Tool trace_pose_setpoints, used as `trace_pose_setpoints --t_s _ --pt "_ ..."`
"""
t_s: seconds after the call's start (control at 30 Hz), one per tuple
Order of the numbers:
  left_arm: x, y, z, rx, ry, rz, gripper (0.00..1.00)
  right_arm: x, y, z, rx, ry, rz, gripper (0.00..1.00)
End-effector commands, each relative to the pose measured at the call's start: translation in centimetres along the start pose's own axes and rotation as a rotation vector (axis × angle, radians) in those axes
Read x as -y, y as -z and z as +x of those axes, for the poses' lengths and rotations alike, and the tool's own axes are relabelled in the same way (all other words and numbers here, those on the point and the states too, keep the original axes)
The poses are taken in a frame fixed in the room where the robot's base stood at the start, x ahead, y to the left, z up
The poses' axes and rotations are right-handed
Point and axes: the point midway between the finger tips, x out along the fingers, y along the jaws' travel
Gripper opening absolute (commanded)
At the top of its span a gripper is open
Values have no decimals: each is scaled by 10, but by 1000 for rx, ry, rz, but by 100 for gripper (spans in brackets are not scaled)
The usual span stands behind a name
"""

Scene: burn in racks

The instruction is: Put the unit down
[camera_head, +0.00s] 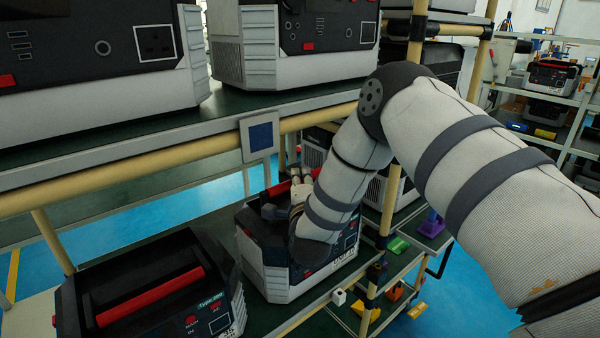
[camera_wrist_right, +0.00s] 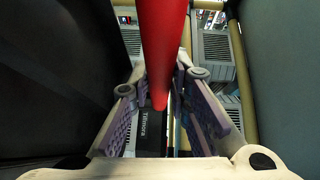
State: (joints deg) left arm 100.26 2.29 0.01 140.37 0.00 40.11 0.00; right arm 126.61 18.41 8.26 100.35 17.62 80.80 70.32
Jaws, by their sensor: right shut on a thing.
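The unit (camera_head: 268,262) is a white and black box with a red handle, in the middle of the head view at the lower rack shelf (camera_head: 335,284). My right gripper (camera_head: 284,194) is above it, shut on its red handle. In the right wrist view the red handle (camera_wrist_right: 162,50) runs between the two fingers of my right gripper (camera_wrist_right: 165,104). The unit looks upright. My forearm hides part of its top and front. I cannot tell whether its base touches the shelf. My left gripper is in neither view.
A similar unit with a red handle (camera_head: 150,300) stands to the left on the same level. Larger units (camera_head: 295,42) stand on the upper shelf (camera_head: 110,140), whose beige front rail (camera_head: 190,152) is close above. A beige rack post (camera_head: 388,200) stands to the right.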

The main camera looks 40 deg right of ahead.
Motion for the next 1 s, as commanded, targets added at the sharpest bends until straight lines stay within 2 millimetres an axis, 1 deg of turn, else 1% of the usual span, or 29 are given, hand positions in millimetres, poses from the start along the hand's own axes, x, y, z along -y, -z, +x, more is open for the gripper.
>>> trace_pose_setpoints --t_s 0.03,0.23,0.27,0.3,0.33,0.67,0.77,0.87,1.0 --pt "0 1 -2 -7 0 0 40 11 0 1 -1 21 8 0" --pt "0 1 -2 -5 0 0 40 10 0 1 -1 20 8 0" --pt "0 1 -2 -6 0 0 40 4 0 0 0 3 4 24" --pt "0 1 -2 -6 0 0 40 4 0 0 0 3 4 33" --pt "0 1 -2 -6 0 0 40 4 0 0 0 3 4 37" --pt "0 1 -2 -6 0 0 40 4 0 -2 0 1 2 37" --pt "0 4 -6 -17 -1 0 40 4 0 -15 1 1 4 37" --pt "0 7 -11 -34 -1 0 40 6 0 -38 1 2 4 37" --pt "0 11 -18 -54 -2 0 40 6 0 -75 2 2 3 37"
